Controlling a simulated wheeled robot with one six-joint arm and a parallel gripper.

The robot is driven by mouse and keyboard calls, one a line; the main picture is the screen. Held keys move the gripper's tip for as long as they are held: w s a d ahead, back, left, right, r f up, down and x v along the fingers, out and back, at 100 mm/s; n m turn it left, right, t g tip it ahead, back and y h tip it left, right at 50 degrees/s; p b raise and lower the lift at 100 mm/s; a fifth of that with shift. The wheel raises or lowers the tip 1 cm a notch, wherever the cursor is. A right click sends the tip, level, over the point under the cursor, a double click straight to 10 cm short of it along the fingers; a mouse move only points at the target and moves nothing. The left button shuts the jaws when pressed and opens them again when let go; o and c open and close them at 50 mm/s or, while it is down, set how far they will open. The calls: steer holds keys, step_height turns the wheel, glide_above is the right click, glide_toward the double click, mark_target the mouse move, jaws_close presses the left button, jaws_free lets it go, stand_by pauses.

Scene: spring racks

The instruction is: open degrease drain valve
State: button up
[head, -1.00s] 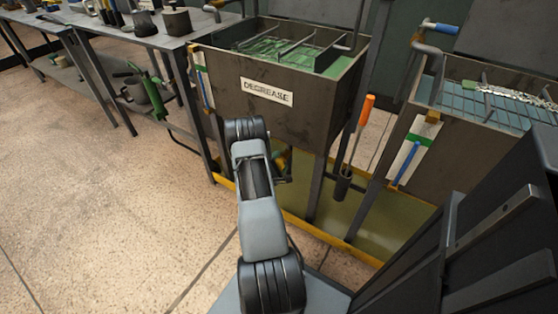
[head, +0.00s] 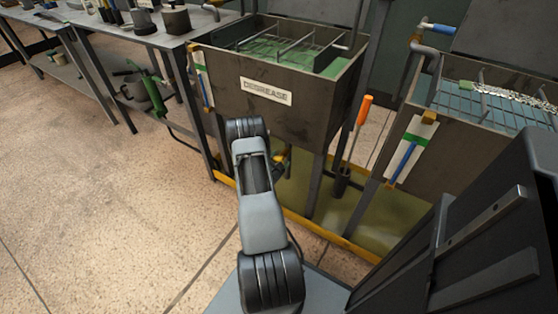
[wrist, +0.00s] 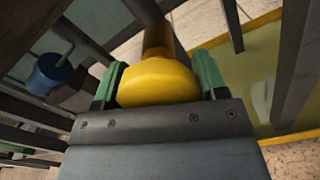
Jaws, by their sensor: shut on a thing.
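The degrease tank (head: 310,112) is a dark metal box with a DEGREASE label (head: 266,90), with green showing inside. Under it, a small yellow part (head: 285,152) shows just right of my arm in the head view. In the wrist view, a rounded yellow valve handle (wrist: 160,84) fills the space between the green fingers of my gripper (wrist: 157,80). The gripper is shut on this handle, with a finger on each side. A brownish pipe or stem runs up behind the handle. In the head view my arm hides the gripper and most of the valve.
A yellow-edged, greenish drip tray (head: 292,203) lies on the floor below the tank, among its legs. An orange-handled tool (head: 363,110) stands to the right. A second tank (head: 450,160) is further right. A blue knob (wrist: 48,75) is left of my gripper. Floor at left is clear.

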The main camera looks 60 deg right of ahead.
stand_by(0.4)
steer(key=o, duration=0.9)
steer(key=a+p, duration=0.2)
steer(key=a, duration=1.1)
steer(key=shift+a, duration=0.4)
